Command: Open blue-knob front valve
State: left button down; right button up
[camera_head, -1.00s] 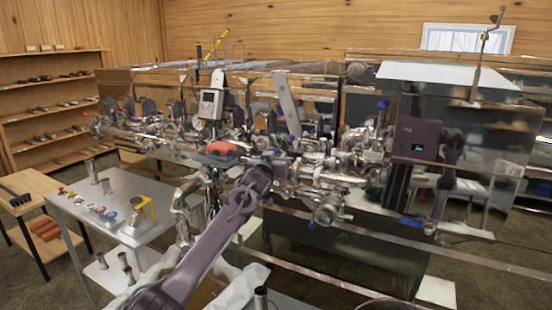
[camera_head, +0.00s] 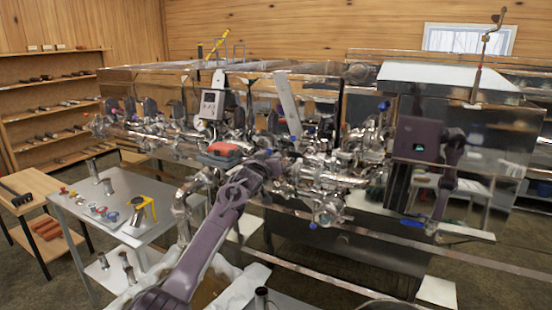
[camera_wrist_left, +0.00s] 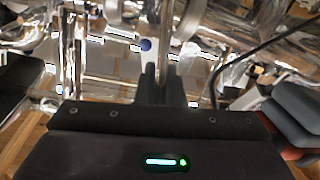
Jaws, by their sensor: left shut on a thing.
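The front pipework of the steel evaporator (camera_head: 375,238) runs across the middle of the head view. My left arm reaches up to it from the lower left, and my left gripper (camera_head: 277,164) is among the pipes and valves there. In the left wrist view its two dark fingers (camera_wrist_left: 162,82) are close together and shut on a part of the valve. A round blue knob (camera_wrist_left: 146,44) shows just beyond the fingertips, slightly left. The fingers cover much of the valve, so its exact handle angle cannot be told. My right gripper is not seen.
A grey table (camera_head: 93,230) with small coloured parts and a yellow tool stands at the left. A red and grey object (camera_head: 226,149) sits close behind my left wrist. Shiny pipes crowd both sides of the gripper.

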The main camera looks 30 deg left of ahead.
pick_arm(q)
jog(key=shift+w+a+f+n+h, duration=0.1)
jog(key=shift+a+f+n+h, duration=0.3)
jog(key=shift+a+n+h, duration=0.35)
jog(key=shift+w+a+f+n+h, duration=0.1)
jog(key=shift+a+f+n+h, duration=0.25)
jog(key=shift+a+n+h, duration=0.4)
jog(key=shift+a, duration=0.15)
jog(key=c, duration=1.5)
grip_release()
jog(key=shift+c, duration=0.2)
jog(key=shift+s, duration=0.15)
